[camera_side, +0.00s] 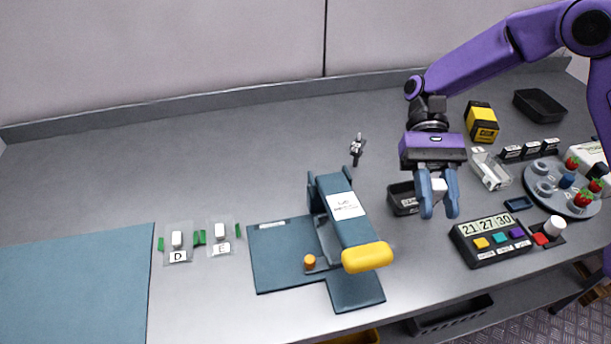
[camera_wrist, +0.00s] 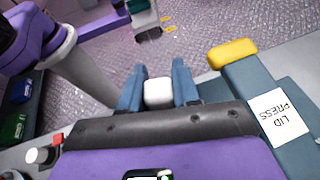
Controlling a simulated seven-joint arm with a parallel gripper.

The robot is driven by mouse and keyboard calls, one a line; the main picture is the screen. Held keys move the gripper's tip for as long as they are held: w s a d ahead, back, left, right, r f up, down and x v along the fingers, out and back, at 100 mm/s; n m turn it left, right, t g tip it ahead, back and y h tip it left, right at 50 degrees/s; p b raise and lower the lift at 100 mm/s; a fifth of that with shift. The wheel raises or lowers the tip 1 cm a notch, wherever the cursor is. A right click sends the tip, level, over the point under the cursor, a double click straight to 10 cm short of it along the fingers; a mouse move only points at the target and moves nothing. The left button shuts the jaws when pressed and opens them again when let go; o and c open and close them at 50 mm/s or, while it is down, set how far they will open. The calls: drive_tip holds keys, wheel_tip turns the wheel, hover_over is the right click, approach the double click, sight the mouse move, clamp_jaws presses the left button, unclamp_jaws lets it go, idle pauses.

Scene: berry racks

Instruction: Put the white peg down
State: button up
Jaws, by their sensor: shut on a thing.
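My gripper (camera_side: 438,210) hangs above the table, right of the lid press, with its blue fingers pointing down. It is shut on the white peg (camera_side: 438,186), which shows as a white block between the fingers. In the wrist view the peg (camera_wrist: 158,92) also sits between the two fingers of my gripper (camera_wrist: 158,80). The fingers hide part of the peg. A small black bin (camera_side: 402,199) stands just behind and left of the fingers, partly covered by them.
The teal lid press (camera_side: 345,225) with a yellow handle (camera_side: 367,257) stands left. A black timer box (camera_side: 488,241) and a white cylinder (camera_side: 555,226) beside a red block stand right. A round grey rack (camera_side: 560,204) holds strawberries. White pieces lie on mats D (camera_side: 177,239) and E (camera_side: 220,231).

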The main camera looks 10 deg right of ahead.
drive_tip(key=w+a+r+m+t+y, duration=0.4)
drive_tip(key=w+a+r+m+t, duration=0.1)
drive_tip(key=w+m+t, duration=0.4)
drive_tip(key=w+a+r+m+t+y, duration=0.4)
drive_tip(key=w+a+m+t+y, duration=0.15)
drive_tip(key=w+m+t, duration=0.45)
drive_tip(key=shift+m+g+h, duration=0.3)
drive_tip(key=shift+g+h, duration=0.05)
drive_tip(key=shift+g, duration=0.05)
drive_tip(key=f, duration=0.3)
drive_tip(key=s+f, duration=0.1)
drive_tip(key=f, duration=0.3)
drive_tip(key=s+f, duration=0.1)
drive_tip(key=f, duration=0.2)
drive_tip(key=shift+s+a+f, duration=0.15)
drive_tip(key=shift+w+a+f, duration=0.15)
drive_tip(key=shift+w+f, duration=0.05)
drive_tip(key=shift+f, duration=0.05)
drive_tip(key=w+a+f, duration=0.4)
drive_tip(key=w+a, duration=0.1)
drive_tip(key=w, duration=0.1)
hover_over(283, 176)
wheel_tip(283, 176, down, 5)
drive_tip(key=shift+s+d+f, duration=0.1)
drive_tip(key=shift+d, duration=0.05)
drive_tip(key=shift+f, duration=1.75)
